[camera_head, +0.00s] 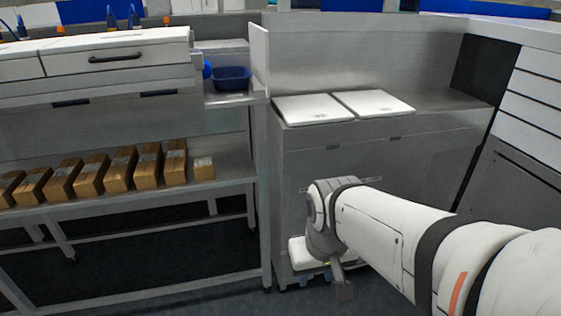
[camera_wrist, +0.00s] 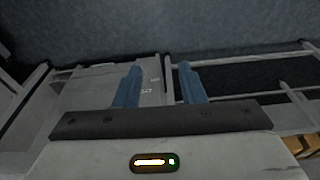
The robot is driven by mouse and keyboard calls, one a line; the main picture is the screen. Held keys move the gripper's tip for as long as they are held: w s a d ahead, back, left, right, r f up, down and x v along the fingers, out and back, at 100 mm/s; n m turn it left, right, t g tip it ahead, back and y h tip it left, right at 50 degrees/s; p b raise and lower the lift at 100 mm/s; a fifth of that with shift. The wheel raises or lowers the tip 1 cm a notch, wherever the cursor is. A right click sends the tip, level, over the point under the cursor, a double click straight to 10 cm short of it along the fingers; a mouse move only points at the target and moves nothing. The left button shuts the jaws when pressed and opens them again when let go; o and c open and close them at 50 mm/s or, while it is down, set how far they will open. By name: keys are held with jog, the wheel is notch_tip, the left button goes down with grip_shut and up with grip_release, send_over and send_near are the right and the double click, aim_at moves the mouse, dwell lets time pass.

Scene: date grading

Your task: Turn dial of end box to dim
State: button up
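No box with a plainly readable dial shows in either view. A round blue knob-like part (camera_head: 207,68) sits at the right end of the long white unit (camera_head: 120,55) in the head view; I cannot tell if it is the dial or read any setting. My gripper (camera_head: 305,281) is low in front of the steel cabinet, well right of and below that blue part, pointing down and partly hidden by my arm. In the wrist view my gripper (camera_wrist: 160,82) has its two blue fingers apart with nothing between them.
Several cardboard boxes (camera_head: 92,174) stand in a row on the lower steel shelf (camera_head: 228,180) at left. A dark blue bin (camera_head: 231,80) sits on the side ledge. Two white lids or panels (camera_head: 372,103) lie on the steel cabinet (camera_head: 310,160). Dark floor is clear under the shelf.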

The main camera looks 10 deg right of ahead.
jog(key=shift+o, duration=0.5)
jog(key=o, duration=0.4)
jog(key=w+d+f+t+b, duration=0.2)
jog(key=w+d+f, duration=0.1)
jog(key=w, duration=0.5)
jog(key=w+d+f+t+h+b, duration=0.1)
jog(key=w+d+f+t+b, duration=0.1)
jog(key=w+d, duration=0.3)
jog(key=w+d+f+t+h+b, duration=0.1)
jog(key=w+d+f+t+b, duration=0.1)
jog(key=w, duration=1.1)
jog(key=shift+w+d+f+t+b, duration=0.15)
jog(key=shift+d+f+t, duration=0.15)
jog(key=shift+d+f, duration=0.35)
jog(key=shift+w+d+f+t+b, duration=0.15)
jog(key=shift+d+f+t, duration=0.15)
jog(key=shift+d+f, duration=0.35)
jog(key=w+d+f+n+t+y+b, duration=0.3)
jog(key=w+d+f+t+b, duration=0.3)
jog(key=w+d+f+t, duration=0.55)
jog(key=w+f+g, duration=0.1)
jog(key=w, duration=0.2)
jog(key=w+a+f, duration=0.1)
jog(key=w, duration=0.2)
jog(key=w+a+g+b, duration=0.1)
jog(key=w, duration=0.2)
jog(key=shift+f+g, duration=0.35)
jog(key=shift+f, duration=0.05)
jog(key=shift+s, duration=0.1)
jog(key=shift+c, duration=0.2)
